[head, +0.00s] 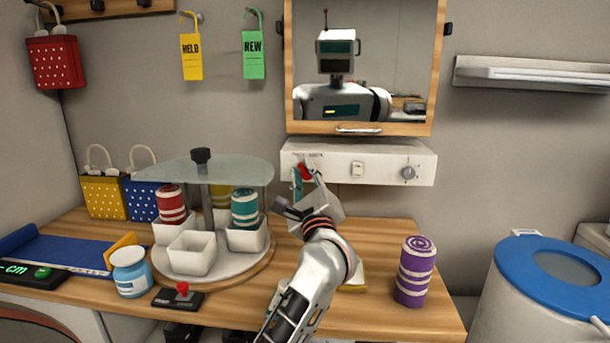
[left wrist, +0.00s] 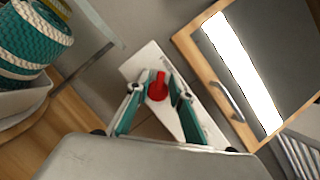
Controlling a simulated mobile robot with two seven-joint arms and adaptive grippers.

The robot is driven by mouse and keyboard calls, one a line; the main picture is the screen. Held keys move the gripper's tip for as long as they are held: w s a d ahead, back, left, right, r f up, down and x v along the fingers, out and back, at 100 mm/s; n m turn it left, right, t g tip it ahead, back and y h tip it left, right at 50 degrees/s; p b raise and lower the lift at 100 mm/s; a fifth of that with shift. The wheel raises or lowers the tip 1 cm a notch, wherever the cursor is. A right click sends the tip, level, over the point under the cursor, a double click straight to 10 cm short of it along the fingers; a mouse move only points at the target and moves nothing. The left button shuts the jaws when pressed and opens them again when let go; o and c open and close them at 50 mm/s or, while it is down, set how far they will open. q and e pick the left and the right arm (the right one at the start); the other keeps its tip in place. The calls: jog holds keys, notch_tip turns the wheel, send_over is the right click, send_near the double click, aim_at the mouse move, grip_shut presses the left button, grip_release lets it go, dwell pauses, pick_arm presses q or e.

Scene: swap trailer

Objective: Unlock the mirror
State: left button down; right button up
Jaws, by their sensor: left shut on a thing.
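The mirror (head: 365,60) hangs on the wall in a wooden frame, with a small metal handle at its lower edge; its frame also shows in the left wrist view (left wrist: 205,72). Under it is a white panel (head: 385,164) with a small switch and a round dial (head: 408,172). A red knob (left wrist: 158,86) sits on the panel's left part; it also shows in the head view (head: 304,171). My left gripper (left wrist: 156,92) is shut on the red knob, one teal finger on either side. The right gripper is not in view.
A carousel (head: 190,265) with cups and striped rolls stands left on the wooden table. A purple striped roll (head: 415,272) stands at the right. A blue-lidded bin (head: 505,290) stands further right.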

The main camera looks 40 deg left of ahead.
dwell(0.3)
pick_arm(q)
jog(key=c, duration=1.8)
grip_release()
jog(key=v, duration=1.2)
jog(key=shift+s, duration=0.1)
